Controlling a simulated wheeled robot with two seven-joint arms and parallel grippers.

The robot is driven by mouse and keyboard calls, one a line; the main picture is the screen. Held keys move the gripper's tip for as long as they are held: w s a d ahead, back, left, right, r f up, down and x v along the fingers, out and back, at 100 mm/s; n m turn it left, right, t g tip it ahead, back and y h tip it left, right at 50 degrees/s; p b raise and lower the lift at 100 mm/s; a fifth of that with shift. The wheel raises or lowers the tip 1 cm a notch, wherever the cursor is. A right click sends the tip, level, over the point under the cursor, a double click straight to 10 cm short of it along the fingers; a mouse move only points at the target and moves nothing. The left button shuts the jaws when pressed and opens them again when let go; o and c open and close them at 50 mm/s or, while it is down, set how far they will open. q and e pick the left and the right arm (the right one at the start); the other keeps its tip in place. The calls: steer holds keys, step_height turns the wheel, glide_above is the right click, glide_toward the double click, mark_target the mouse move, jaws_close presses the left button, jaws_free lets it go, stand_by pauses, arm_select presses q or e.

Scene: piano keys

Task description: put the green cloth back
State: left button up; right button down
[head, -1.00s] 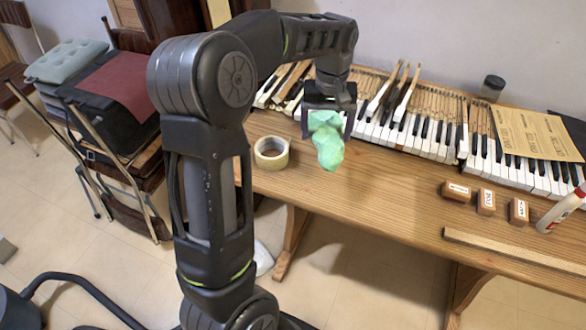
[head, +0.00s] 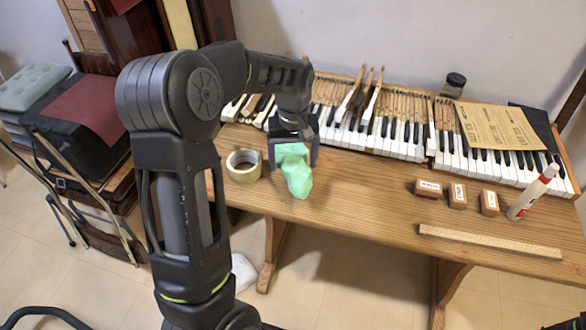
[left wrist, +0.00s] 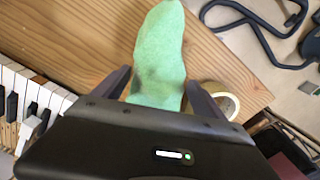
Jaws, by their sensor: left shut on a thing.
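The green cloth (head: 296,172) hangs crumpled from my left gripper (head: 294,150), over the front part of the wooden table. My left gripper is shut on it. In the left wrist view the cloth (left wrist: 160,58) sticks out between the two fingers (left wrist: 158,92), over the table's wood near its edge. I cannot tell whether the cloth's lower end touches the table. My right gripper is not in view.
A tape roll (head: 244,165) stands just left of the cloth. Piano keys (head: 400,138) line the back. The table (head: 365,200) is bare between cloth and blocks.

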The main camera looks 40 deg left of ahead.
mark_target(293, 159)
arm_select(q)
steer(key=shift+f, duration=1.85)
steer(key=shift+f, duration=0.2)
steer(key=o, duration=1.3)
steer(key=shift+c, duration=0.2)
steer(key=shift+r, duration=0.1)
step_height(293, 159, up, 12)
steer(key=shift+r, duration=0.15)
